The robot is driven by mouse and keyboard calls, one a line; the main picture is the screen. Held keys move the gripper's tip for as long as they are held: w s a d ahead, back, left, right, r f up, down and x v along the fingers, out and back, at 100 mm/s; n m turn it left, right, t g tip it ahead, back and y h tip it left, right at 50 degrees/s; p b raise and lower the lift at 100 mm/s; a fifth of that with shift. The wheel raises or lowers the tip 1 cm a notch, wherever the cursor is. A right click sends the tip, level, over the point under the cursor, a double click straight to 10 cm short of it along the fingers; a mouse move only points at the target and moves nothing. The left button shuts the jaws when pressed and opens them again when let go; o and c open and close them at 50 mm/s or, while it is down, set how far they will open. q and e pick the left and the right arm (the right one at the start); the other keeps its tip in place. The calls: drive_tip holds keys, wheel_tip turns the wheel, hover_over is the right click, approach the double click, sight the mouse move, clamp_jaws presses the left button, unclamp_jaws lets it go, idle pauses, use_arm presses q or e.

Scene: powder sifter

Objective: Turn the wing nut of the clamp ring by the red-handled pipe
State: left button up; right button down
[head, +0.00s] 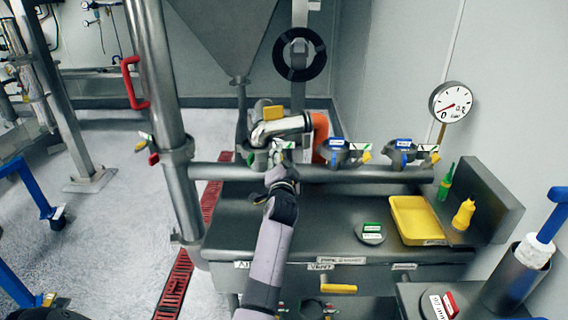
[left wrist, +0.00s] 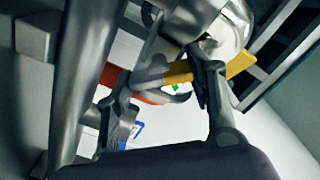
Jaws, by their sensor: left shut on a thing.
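The red-handled pipe is the tall steel pipe (head: 153,70) on the left, with a red handle (head: 133,83) on its side. A horizontal steel pipe (head: 225,171) runs right from it and carries several clamps. My left gripper (head: 279,172) reaches the clamp nearest the tall pipe, below a shiny elbow (head: 282,129). In the left wrist view the left gripper (left wrist: 168,98) has its fingers on either side of a yellow-and-grey bar, seemingly the wing nut (left wrist: 182,72), and is shut on it. In the head view the gripper hides most of that clamp. My right gripper is not in view.
Two more labelled clamps (head: 340,152) (head: 403,154) sit to the right along the pipe. An orange fitting (head: 320,136) stands close beside the gripper. The steel bench below holds a yellow tray (head: 416,218) and bottles (head: 464,214). A round gauge (head: 451,102) stands at right.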

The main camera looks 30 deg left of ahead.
use_arm(q)
drive_tip(key=shift+f, duration=0.15)
idle(0.3)
drive_tip(key=o, duration=1.2)
drive_tip(key=shift+c, duration=0.2)
drive_tip(key=shift+s, duration=0.1)
drive_tip(key=v, duration=0.7)
drive_tip(key=shift+s, duration=0.25)
